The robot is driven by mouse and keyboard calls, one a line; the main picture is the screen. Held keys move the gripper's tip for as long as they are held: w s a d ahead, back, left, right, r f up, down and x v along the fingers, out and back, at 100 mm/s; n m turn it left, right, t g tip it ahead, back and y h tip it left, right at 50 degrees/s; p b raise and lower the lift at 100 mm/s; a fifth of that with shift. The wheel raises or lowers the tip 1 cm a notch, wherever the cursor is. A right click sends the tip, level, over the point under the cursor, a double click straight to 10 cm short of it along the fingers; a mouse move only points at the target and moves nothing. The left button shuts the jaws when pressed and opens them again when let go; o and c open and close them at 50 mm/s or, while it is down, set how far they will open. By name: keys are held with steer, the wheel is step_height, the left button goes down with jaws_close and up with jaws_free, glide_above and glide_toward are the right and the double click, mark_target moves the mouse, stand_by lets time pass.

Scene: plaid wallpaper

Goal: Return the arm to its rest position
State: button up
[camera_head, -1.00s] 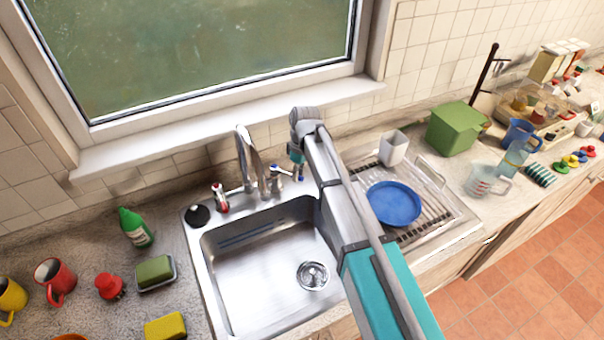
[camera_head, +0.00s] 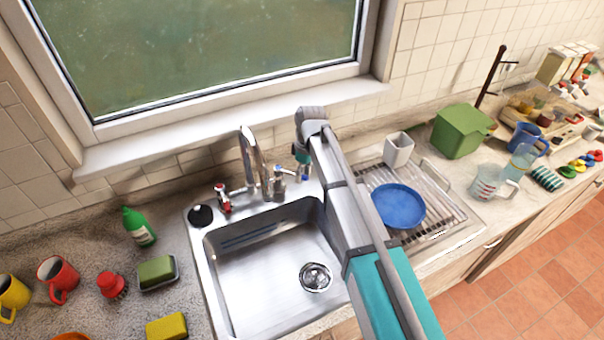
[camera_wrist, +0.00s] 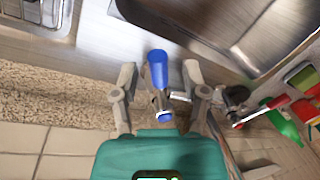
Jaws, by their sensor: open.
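My arm reaches over the right side of the sink in the head view, and my gripper (camera_head: 303,172) points down behind the tap's right side, partly hidden by the arm. In the wrist view my gripper (camera_wrist: 160,78) is open, with one finger on each side of the tap's blue handle (camera_wrist: 158,68). I cannot tell whether the fingers touch the handle. The steel tap (camera_head: 251,160) stands at the back of the sink (camera_head: 225,285). Its red handle (camera_head: 222,197) is on the left side.
A drying rack (camera_head: 440,212) with a blue plate (camera_head: 399,205) and a white cup (camera_head: 398,149) is right of my arm. A green box (camera_head: 460,130) stands beyond. A green bottle (camera_head: 139,227), sponges and mugs are on the left counter. The window sill (camera_head: 200,146) is close behind.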

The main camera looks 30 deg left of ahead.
stand_by(0.3)
steer(key=shift+d, duration=0.3)
steer(key=w+d+m, duration=0.1)
steer(key=d+m, duration=0.2)
steer(key=d, duration=0.6)
steer(key=w+d+m, duration=0.2)
steer(key=d, duration=0.7)
steer(key=w+d+m+t, duration=0.1)
steer(key=d+m, duration=0.2)
steer(key=d, duration=0.6)
steer(key=shift+w+f+m, duration=0.2)
steer(key=shift+w+m, duration=0.1)
steer(key=shift+w, duration=0.05)
steer(key=s+d+m, duration=0.3)
steer(key=d+m, duration=0.1)
steer(key=d, duration=0.8)
steer(key=s+d+m+t, duration=0.1)
steer(key=s+d+m, duration=0.2)
steer(key=d, duration=0.9)
steer(key=shift+s+d+m, duration=0.15)
steer(key=shift+d+m, duration=0.15)
steer(key=shift+m, duration=0.7)
steer(key=shift+a, duration=0.15)
